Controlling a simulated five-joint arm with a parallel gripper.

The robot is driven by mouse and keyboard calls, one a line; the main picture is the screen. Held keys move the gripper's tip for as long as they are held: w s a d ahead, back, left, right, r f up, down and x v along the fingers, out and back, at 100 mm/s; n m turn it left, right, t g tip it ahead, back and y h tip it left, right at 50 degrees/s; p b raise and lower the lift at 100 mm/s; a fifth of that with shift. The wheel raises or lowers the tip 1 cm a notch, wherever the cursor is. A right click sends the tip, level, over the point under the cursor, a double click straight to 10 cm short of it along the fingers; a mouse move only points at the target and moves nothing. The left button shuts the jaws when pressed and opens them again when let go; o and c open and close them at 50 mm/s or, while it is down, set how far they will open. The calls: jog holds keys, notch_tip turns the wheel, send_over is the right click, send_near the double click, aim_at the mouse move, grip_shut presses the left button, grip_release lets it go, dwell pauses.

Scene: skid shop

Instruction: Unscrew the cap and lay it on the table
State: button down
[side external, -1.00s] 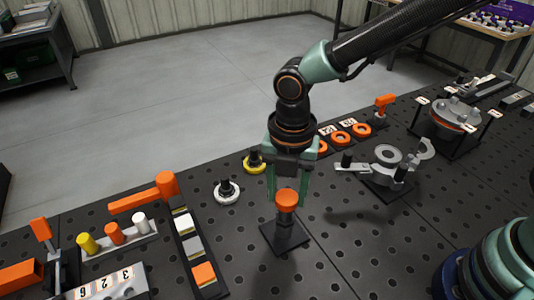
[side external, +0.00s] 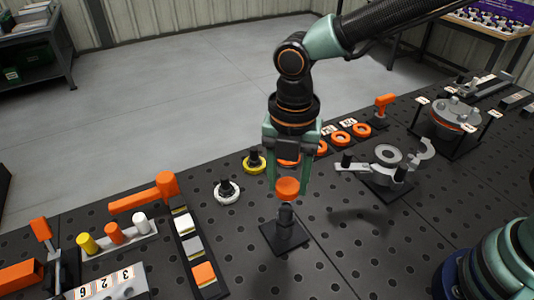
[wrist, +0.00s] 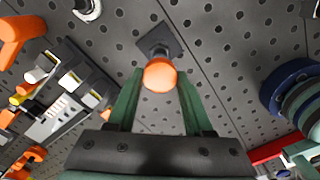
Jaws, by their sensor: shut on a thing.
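The orange cap (side external: 288,186) is held between the two green fingers of my gripper (side external: 289,188). It is raised a little above the dark threaded post (side external: 286,218), which stands upright on a square black base (side external: 284,237). In the wrist view the cap (wrist: 160,75) sits between the fingertips, and the post (wrist: 159,49) and base show beyond it. The table (side external: 345,260) is a dark plate with rows of holes.
A white ring piece (side external: 228,193) and a yellow ring piece (side external: 254,164) stand to the left. An orange hammer (side external: 148,194) and a block tray lie farther left. A grey clamp fixture (side external: 385,172) stands to the right. The table in front of the base is clear.

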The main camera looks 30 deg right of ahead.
jog(key=w+a+f+n, duration=0.2)
jog(key=w+a+f, duration=0.35)
jog(key=a, duration=0.25)
send_over(234, 232)
jog(key=shift+f, duration=2.3)
jog(key=shift+f, duration=1.8)
grip_release()
